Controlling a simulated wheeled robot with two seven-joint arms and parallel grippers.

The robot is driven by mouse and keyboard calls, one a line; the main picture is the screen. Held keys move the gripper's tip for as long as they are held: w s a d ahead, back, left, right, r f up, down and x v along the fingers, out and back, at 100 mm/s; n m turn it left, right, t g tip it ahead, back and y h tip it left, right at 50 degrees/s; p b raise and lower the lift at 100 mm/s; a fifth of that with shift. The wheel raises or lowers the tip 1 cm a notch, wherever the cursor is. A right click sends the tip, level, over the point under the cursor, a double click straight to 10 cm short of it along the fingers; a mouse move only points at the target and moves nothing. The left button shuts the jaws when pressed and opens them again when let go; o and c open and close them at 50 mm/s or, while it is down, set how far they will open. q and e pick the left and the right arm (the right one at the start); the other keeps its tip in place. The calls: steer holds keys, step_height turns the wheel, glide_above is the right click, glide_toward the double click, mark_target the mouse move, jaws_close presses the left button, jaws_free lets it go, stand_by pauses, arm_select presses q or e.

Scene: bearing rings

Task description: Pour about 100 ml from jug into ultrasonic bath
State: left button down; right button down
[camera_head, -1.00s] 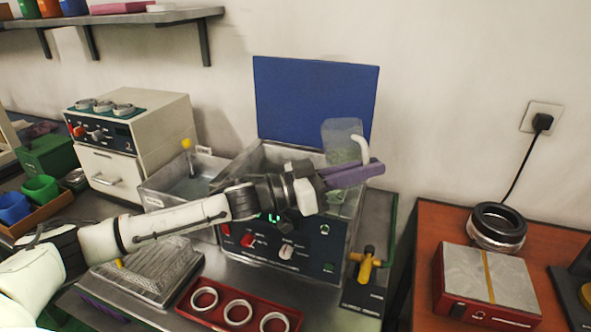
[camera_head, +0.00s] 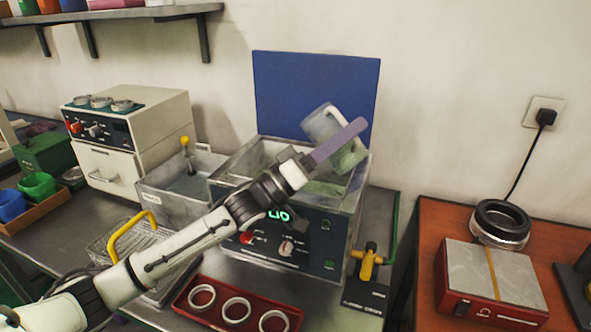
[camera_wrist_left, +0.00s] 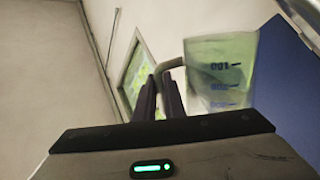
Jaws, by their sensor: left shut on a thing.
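The clear jug (camera_head: 320,124) is tilted above the open ultrasonic bath (camera_head: 310,240), with its mouth end toward the upper left and its base lower right. Greenish liquid shows in it. In the left wrist view the jug (camera_wrist_left: 220,75) has blue volume marks and pale green contents. My left gripper (camera_head: 345,138) has purple fingers shut on the jug's handle; they also show in the wrist view (camera_wrist_left: 161,98). Whether liquid is leaving the jug cannot be told. The bath holds greenish liquid, partly hidden by my arm. My right gripper is not in view.
The blue lid (camera_head: 315,85) stands up behind the bath. A grey tank (camera_head: 160,200) is left of it, a wire basket (camera_head: 105,245) front left, and a red tray with rings (camera_head: 185,305) in front. A yellow valve (camera_head: 368,262) sticks out at right.

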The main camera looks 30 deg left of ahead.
mark_target(338, 123)
arm_select(q)
steer(key=shift+a+r+n+t, duration=0.15)
steer(key=shift+r+n+t, duration=0.35)
steer(key=shift+r+n, duration=0.2)
steer(key=shift+a+r+y, duration=0.1)
steer(key=shift+r+y, duration=0.05)
steer(key=shift+y, duration=0.15)
steer(key=shift+a+r+n+t+y+b, duration=0.15)
steer(key=shift+n+t+y+b, duration=0.15)
steer(key=shift+n, duration=0.35)
steer(key=shift+a+n+t+y+b, duration=0.15)
steer(key=shift+n+t+y+b, duration=0.2)
steer(key=shift+n, duration=0.3)
steer(key=shift+s+a+n+t, duration=0.1)
steer(key=shift+s+n+t, duration=0.2)
steer(key=shift+s+t, duration=0.1)
steer(key=shift+s+a, duration=0.15)
steer(key=shift+s, duration=0.1)
steer(key=shift+s+n+y, duration=0.2)
steer(key=shift+n+y, duration=0.15)
steer(key=shift+n, duration=0.25)
steer(key=shift+a+n+t+y, duration=0.1)
steer(key=shift+n+t+y, duration=0.25)
steer(key=shift+n+y, duration=0.05)
